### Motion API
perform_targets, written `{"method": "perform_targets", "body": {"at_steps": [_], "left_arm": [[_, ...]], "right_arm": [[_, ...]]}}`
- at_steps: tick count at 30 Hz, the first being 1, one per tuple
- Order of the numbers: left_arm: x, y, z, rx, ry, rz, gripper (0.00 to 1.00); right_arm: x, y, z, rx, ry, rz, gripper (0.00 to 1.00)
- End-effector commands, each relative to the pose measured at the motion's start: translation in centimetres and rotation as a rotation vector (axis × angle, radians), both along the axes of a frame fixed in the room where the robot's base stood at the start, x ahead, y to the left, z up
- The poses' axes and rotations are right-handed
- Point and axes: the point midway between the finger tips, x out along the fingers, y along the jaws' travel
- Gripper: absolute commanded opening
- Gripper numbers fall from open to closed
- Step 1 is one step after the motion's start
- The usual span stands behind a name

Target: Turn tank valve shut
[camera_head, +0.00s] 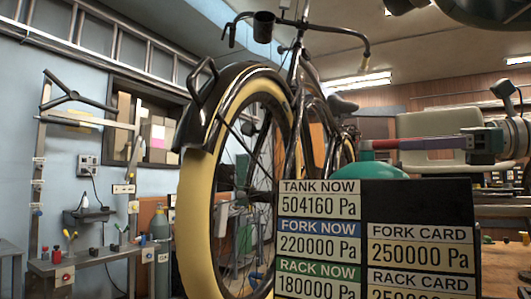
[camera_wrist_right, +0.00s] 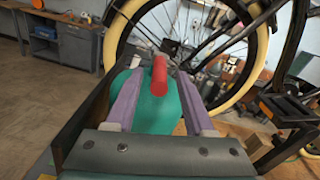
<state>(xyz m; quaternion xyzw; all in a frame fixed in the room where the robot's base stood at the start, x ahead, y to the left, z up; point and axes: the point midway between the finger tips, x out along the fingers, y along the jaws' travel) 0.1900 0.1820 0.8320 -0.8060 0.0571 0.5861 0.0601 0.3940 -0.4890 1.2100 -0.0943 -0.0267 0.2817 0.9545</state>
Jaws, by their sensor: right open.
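The green domed tank top (camera_head: 372,172) shows behind the pressure board in the head view. Its red valve handle (camera_head: 384,144) sticks out above it toward the right. My right gripper (camera_head: 405,143) comes in from the right, its purple fingers level with the handle. In the right wrist view the red handle (camera_wrist_right: 159,76) points toward the camera between the two open purple fingers (camera_wrist_right: 160,88), with a gap on each side. The green tank (camera_wrist_right: 150,115) fills the space behind and below it. The left gripper is not in view.
The pressure board (camera_head: 363,200) reads TANK NOW 504160 Pa, FORK NOW 220000 Pa and RACK NOW 180000 Pa; its FORK CARD reads 250000 Pa. A bike with a yellow tyre (camera_head: 192,225) stands left of the tank. A bench (camera_head: 95,262) stands by the left wall.

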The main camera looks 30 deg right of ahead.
Motion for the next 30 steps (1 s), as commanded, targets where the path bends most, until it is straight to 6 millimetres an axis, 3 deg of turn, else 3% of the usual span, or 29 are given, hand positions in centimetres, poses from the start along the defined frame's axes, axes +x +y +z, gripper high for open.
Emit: {"method": "perform_targets", "body": {"at_steps": [5, 10, 30], "left_arm": [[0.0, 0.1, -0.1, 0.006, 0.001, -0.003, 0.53], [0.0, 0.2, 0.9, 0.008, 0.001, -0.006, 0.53], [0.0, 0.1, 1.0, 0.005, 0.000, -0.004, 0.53]], "right_arm": [[-3.3, -2.2, 0.2, 0.002, -0.002, -0.005, 0.53], [-4.5, -3.0, 0.3, 0.002, -0.002, -0.003, 0.53], [-5.0, -3.2, 0.0, 0.001, 0.001, 0.001, 0.53]]}}
